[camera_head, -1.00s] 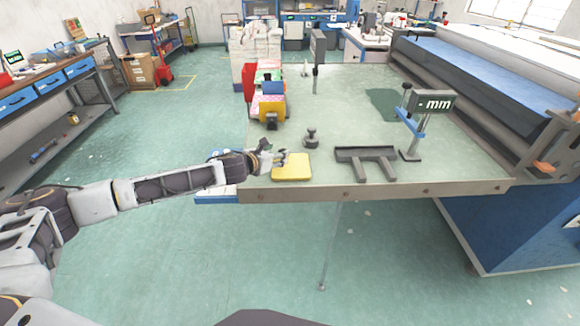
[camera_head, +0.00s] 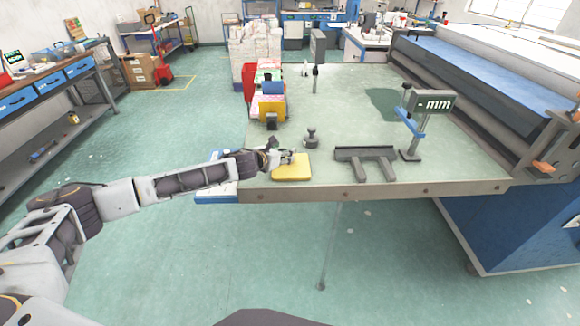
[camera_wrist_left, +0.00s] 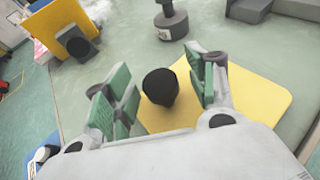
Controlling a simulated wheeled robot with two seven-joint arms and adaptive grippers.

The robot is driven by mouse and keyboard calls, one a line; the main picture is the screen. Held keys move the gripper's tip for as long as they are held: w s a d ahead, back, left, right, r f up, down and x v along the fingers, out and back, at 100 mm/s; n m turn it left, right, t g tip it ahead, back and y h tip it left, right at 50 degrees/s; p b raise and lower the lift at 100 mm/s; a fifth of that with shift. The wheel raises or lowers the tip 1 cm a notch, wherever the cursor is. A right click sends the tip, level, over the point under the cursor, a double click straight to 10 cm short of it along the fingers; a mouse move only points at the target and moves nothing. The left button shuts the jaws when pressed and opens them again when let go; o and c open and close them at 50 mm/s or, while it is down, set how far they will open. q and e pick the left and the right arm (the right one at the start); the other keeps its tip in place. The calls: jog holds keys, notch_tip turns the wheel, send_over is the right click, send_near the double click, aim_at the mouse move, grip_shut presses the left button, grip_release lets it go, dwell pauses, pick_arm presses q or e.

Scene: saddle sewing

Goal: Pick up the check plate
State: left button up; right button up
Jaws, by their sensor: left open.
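The check plate appears to be the flat yellow plate (camera_head: 292,173) lying near the front left edge of the table. In the left wrist view the yellow plate (camera_wrist_left: 250,98) has a dark round knob (camera_wrist_left: 160,87) above it. My left gripper (camera_head: 283,156) is over the plate's back left part. In the wrist view the open left gripper (camera_wrist_left: 158,68) has its green-padded fingers on either side of the knob, with gaps visible. Whether the plate's underside lies fully flat is hidden. My right gripper is not in view.
A small dark weight-like piece (camera_head: 311,138) stands behind the plate. A dark bracket (camera_head: 365,157) lies to the right, with an "mm" gauge (camera_head: 432,103) beyond it. Yellow, blue and red items (camera_head: 270,107) stand at the table's left edge. The table's middle (camera_head: 345,110) is clear.

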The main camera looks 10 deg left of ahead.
pick_arm(q)
grip_shut()
dwell(0.3)
jog(key=shift+r, duration=0.2)
jog(key=shift+r+p, duration=0.6)
jog(key=shift+r, duration=4.25)
